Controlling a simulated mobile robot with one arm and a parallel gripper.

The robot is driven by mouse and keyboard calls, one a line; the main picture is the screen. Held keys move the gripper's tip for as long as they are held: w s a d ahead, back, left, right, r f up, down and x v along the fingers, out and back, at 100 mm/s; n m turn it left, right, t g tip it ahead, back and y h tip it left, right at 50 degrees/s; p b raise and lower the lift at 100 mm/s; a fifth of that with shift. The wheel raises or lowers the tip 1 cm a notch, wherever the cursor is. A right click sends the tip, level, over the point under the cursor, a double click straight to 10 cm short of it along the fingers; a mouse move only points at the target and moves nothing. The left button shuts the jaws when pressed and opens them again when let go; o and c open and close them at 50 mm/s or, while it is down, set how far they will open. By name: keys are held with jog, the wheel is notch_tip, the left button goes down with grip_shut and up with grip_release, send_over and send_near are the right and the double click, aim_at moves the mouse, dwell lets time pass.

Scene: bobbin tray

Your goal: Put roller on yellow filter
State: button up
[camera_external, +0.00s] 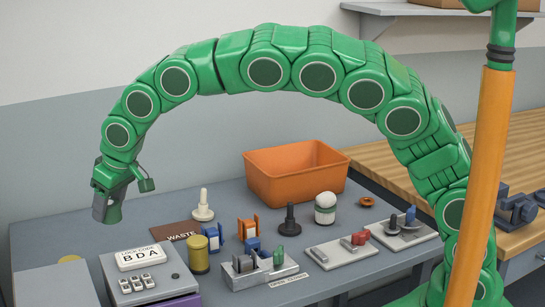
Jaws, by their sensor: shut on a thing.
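My gripper (108,190) is at the far left, raised above the back left of the grey table. It is shut on a small grey, cylinder-like piece that may be the roller; the fingers and the piece are hard to tell apart at this size. The yellow filter appears to be the upright yellow cylinder (198,254) on the table, right of the lock-code box. My gripper is up and to the left of it, well apart. The yellow cylinder's top looks bare, with a blue piece (212,238) close behind it.
A lock-code box (150,280) stands front left. A brown WASTE mat (175,231), white spindle (203,208), orange piece (247,229), grey holder (262,274), black spindle (290,222) and white-topped jar (325,209) crowd the middle. An orange bin (293,173) stands behind.

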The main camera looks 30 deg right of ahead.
jog(key=shift+w+a+f, duration=1.35)
jog(key=shift+a+f, duration=0.25)
jog(key=shift+a, duration=0.2)
jog(key=shift+w+a+f, duration=1.4)
jog(key=shift+a+f, duration=0.25)
jog(key=shift+a, duration=0.1)
jog(key=shift+w+a+f, duration=1.35)
jog(key=shift+a+f, duration=0.25)
jog(key=shift+a, duration=0.2)
jog(key=shift+a+f, duration=0.1)
jog(key=shift+f, duration=0.05)
jog(key=shift+w+f, duration=0.1)
jog(key=shift+f, duration=1.4)
jog(key=shift+f, duration=0.1)
jog(key=o, duration=1.1)
jog(key=v, duration=1.2)
